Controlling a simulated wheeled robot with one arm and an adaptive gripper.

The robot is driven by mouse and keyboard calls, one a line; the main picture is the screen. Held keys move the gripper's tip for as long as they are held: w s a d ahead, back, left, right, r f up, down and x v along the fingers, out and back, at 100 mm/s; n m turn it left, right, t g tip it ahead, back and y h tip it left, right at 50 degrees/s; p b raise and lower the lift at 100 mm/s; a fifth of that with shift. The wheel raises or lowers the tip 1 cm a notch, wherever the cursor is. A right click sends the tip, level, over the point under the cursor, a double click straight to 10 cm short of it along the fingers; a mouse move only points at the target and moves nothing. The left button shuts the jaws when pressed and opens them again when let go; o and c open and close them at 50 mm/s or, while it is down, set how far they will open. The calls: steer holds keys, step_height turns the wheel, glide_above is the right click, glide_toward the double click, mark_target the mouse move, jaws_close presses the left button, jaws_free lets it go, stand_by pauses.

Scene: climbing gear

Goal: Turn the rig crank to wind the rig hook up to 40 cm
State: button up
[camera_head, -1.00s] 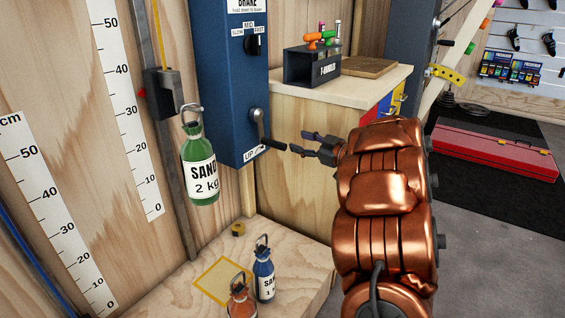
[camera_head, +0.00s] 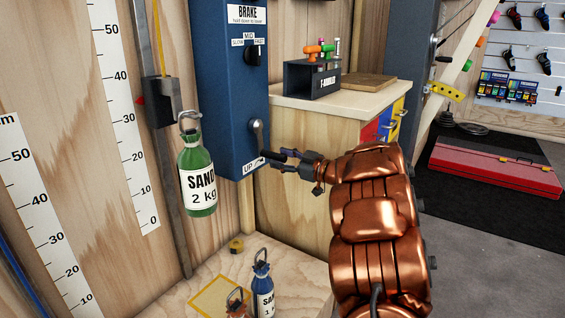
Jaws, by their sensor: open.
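The rig crank (camera_head: 257,132) is a grey arm low on the front of the blue rig box (camera_head: 229,90), above the "UP" label, with a black handle at its lower end. My gripper (camera_head: 276,160) is open, its dark fingers at the handle; whether they touch it is unclear. The rig hook (camera_head: 187,121) hangs under a dark block (camera_head: 162,103) on the rail and carries a green "SAND 2 kg" bottle (camera_head: 197,170). A red pointer (camera_head: 141,101) sits level with between 30 and 40 on the nearer scale (camera_head: 121,100).
A wooden cabinet (camera_head: 305,180) with a T-handle rack (camera_head: 311,80) stands behind my gripper. A blue sand bottle (camera_head: 262,285) and an orange-brown one (camera_head: 236,303) stand on the bench below. A red toolbox (camera_head: 495,165) lies on the mat at right.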

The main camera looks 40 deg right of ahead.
steer(key=shift+w, duration=0.1)
jaws_close()
stand_by(0.4)
